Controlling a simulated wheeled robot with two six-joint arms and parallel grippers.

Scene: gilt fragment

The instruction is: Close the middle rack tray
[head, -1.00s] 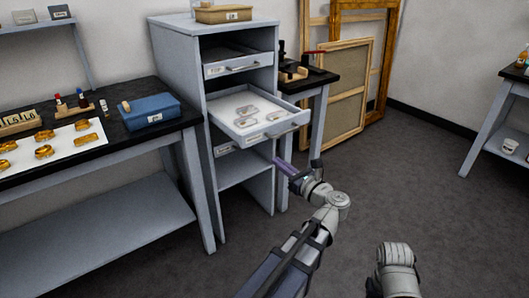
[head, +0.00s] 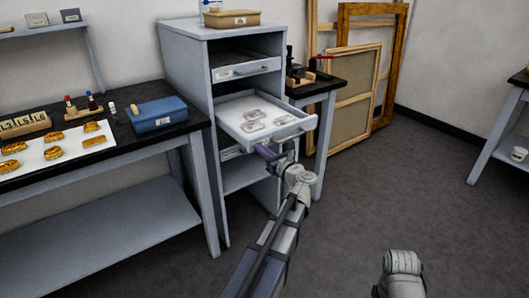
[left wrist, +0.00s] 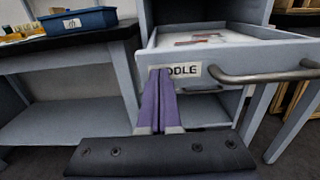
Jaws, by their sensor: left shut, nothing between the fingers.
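The middle tray (head: 225,117) of the grey rack is pulled out and holds several small labelled items. In the left wrist view its front (left wrist: 215,60) carries a label (left wrist: 181,70) ending in "DDLE" and a bar handle (left wrist: 265,76) to the right. My left gripper (head: 262,150) is shut and empty, at the tray's front below and left of the handle. In the left wrist view its purple fingers (left wrist: 158,82) overlap the label's left part; whether they touch cannot be told.
The rack (head: 170,70) has another tray (head: 245,70) above, pushed further in, and a lower one mostly hidden. A bench (head: 130,145) with a blue box (head: 157,114) stands at the left. A small black-topped table (head: 325,85) and frames (head: 355,95) stand right. Floor in front is clear.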

